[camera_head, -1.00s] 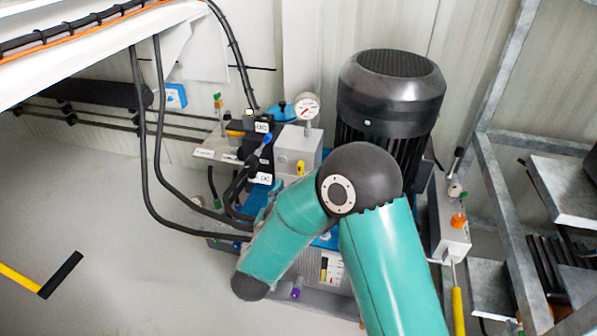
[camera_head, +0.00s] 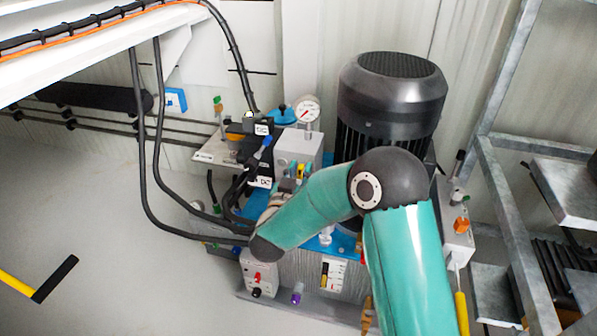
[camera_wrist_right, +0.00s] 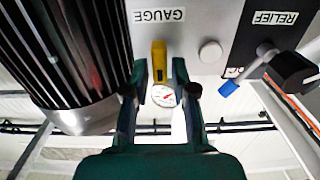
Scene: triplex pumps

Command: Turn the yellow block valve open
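The yellow block valve handle (camera_head: 300,171) is a small upright lever on the front of the grey block (camera_head: 291,147) under the gauge. In the right wrist view the yellow handle (camera_wrist_right: 159,62) stands below the GAUGE label, in line with the gauge dial. My right gripper (camera_wrist_right: 153,78) is open, with one green finger on each side of the handle. Gaps show between the handle and both fingers. In the head view my right gripper (camera_head: 289,183) is small and partly hidden by my wrist, close to the grey block. My left gripper is in neither view.
A large black motor (camera_head: 391,95) stands right of the block. A pressure gauge (camera_head: 306,110) rises above it. A black block with labels (camera_head: 262,150) and black hoses (camera_head: 146,170) lie to the left. A metal frame (camera_head: 500,200) is at the right.

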